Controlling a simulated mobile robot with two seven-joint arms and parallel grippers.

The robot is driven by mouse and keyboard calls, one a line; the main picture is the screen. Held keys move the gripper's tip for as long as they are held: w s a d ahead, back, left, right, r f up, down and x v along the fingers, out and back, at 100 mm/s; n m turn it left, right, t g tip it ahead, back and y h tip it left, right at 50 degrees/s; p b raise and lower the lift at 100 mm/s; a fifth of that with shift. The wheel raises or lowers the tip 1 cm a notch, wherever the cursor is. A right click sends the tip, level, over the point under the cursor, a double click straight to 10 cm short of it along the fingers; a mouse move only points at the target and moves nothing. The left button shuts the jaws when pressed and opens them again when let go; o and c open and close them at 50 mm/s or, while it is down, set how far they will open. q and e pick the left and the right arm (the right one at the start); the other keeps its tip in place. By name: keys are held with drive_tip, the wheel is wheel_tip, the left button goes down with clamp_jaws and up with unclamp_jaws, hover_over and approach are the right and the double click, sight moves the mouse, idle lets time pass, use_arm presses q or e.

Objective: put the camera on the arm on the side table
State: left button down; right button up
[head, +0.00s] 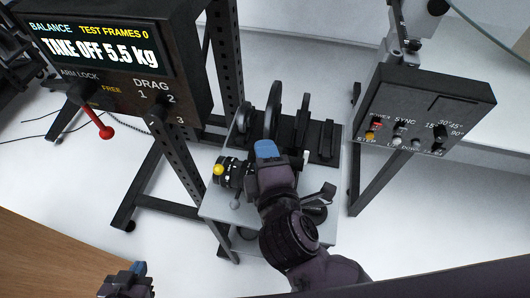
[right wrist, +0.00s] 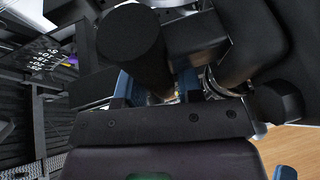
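The side table (head: 215,207) is a small grey stand in the middle of the head view. A black, camera-like body with white markings and a yellow knob (head: 219,169) sits at its left edge, partly behind my right gripper. My right gripper (head: 265,150), blue-tipped, is over the table. In the right wrist view, its blue fingers (right wrist: 155,90) stand apart, with a black cylinder (right wrist: 131,40) at the gap between them. Whether they press on it is unclear. A silvery ring shows to their right. My left gripper (head: 138,268) is at the bottom left, away from the table; its opening is hidden.
Black discs (head: 272,110) stand upright in a rack at the table's back. A panel (head: 95,55) at the upper left reads "TAKE OFF 5.5 kg", with a red lever (head: 104,130) below. A control box (head: 425,110) stands right. Black frame posts flank the table.

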drive_tip(key=shift+o, duration=1.4)
drive_tip(key=shift+r, duration=0.15)
drive_tip(key=shift+r, duration=0.2)
drive_tip(key=a+v, duration=0.1)
drive_tip(key=v, duration=0.6)
drive_tip(key=shift+s+d, duration=0.3)
drive_tip(key=shift+d, duration=0.2)
drive_tip(key=shift+f, duration=0.15)
